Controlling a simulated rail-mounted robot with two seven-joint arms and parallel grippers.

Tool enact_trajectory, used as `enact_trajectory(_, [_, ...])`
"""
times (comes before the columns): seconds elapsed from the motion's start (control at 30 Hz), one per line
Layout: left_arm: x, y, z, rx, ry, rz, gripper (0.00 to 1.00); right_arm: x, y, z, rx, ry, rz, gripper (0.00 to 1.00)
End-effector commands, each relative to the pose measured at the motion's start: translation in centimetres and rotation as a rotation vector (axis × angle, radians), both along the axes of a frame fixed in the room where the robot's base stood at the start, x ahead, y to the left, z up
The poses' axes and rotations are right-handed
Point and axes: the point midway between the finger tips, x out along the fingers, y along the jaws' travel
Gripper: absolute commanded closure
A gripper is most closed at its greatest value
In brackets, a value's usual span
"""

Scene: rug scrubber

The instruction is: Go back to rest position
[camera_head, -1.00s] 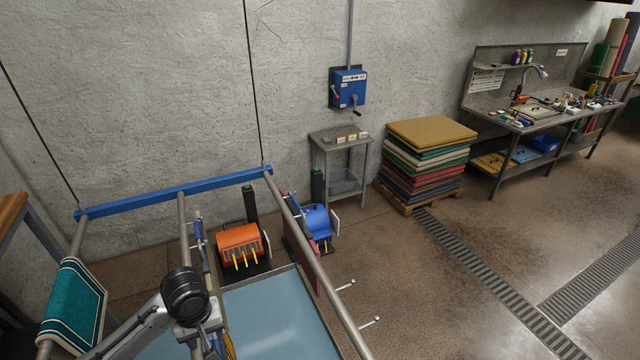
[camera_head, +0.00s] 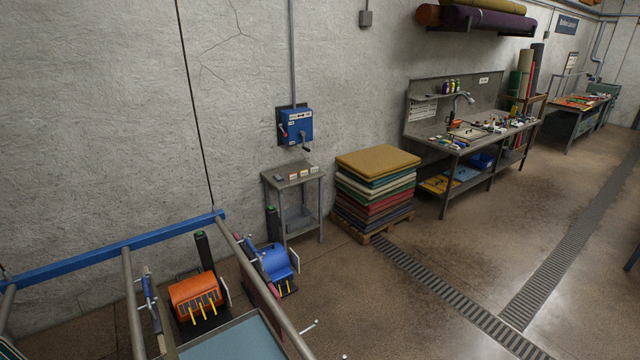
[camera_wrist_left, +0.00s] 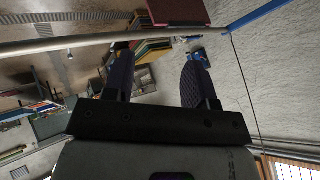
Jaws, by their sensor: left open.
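My left gripper (camera_wrist_left: 158,85) shows in the left wrist view with its two dark fingers spread apart and nothing between them. Beyond the fingers, that view shows a grey rail and the wall, tilted. In the head view neither gripper is visible. The frame with the blue beam (camera_head: 110,251) and grey rails stands at the lower left of the head view. An orange scrubber unit (camera_head: 195,293) and a blue one (camera_head: 274,262) sit by its rails.
A blue switch box (camera_head: 297,126) is on the wall above a small metal stand (camera_head: 293,178). A pile of folded rugs (camera_head: 375,185) rests on a pallet beside it. A cluttered workbench (camera_head: 470,140) stands farther right. The floor (camera_head: 440,260) at right is mostly clear, with drain grates.

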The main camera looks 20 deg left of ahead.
Motion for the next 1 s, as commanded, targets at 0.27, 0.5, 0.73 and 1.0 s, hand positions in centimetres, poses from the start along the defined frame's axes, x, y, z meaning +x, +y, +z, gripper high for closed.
enact_trajectory(0.27, [-10.6,-8.4,-5.7,-0.235,0.144,0.07,0.49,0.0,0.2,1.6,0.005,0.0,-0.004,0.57])
enact_trajectory(0.5, [-17.5,-11.4,-9.4,-0.347,0.323,0.132,0.49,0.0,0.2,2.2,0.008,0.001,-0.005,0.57])
enact_trajectory(0.73, [-19.6,-11.6,-10.4,-0.349,0.376,0.143,0.49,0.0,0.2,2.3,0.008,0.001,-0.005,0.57])
enact_trajectory(1.0, [-19.6,-11.5,-10.4,-0.348,0.377,0.143,0.49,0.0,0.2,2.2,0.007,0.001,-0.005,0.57])
